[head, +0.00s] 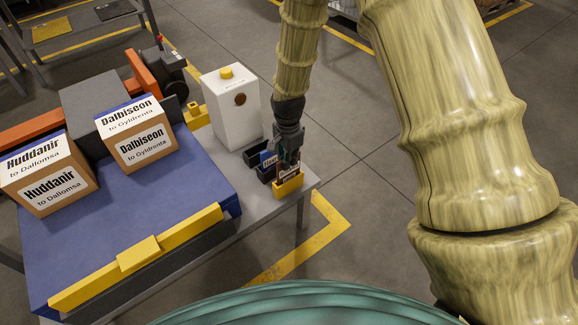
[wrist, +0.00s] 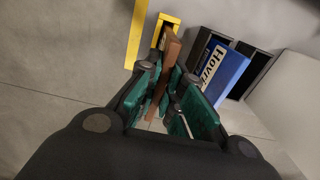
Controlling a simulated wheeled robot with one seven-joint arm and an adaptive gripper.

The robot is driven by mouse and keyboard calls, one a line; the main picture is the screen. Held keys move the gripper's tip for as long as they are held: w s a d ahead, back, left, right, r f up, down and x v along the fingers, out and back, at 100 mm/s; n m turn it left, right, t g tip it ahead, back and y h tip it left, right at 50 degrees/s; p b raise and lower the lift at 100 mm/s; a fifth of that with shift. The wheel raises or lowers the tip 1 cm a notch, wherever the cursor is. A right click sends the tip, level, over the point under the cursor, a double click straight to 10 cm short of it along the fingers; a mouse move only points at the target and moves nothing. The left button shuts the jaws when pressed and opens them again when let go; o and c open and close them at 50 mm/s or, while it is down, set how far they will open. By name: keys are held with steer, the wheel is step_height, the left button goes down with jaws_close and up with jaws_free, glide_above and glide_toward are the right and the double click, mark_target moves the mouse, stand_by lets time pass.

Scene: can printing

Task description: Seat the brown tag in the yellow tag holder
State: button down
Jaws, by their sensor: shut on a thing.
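My gripper (head: 289,158) points down at the front right corner of the table. It is shut on the brown tag (wrist: 172,52), held between the green finger pads in the wrist view. In the head view the tag's pale labelled face (head: 288,172) shows just above the yellow tag holder (head: 289,188). The holder also shows in the wrist view (wrist: 158,31), at the tag's far end. The tag's lower end overlaps the holder's opening; I cannot tell how deep it sits.
Black holders (head: 254,156) stand close behind the yellow one, one with a blue tag (wrist: 222,75). A white box (head: 230,108) with a yellow button stands behind. A blue platform (head: 140,222) with two labelled cartons (head: 140,148) (head: 45,185) fills the left. Floor lies beyond the table's right edge.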

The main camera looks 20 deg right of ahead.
steer(key=shift+f, duration=1.55)
steer(key=c, duration=1.6)
jaws_free()
steer(key=shift+o, duration=0.2)
step_height(320, 180, up, 12)
steer(key=shift+r+p, duration=0.1)
steer(key=shift+p, duration=0.75)
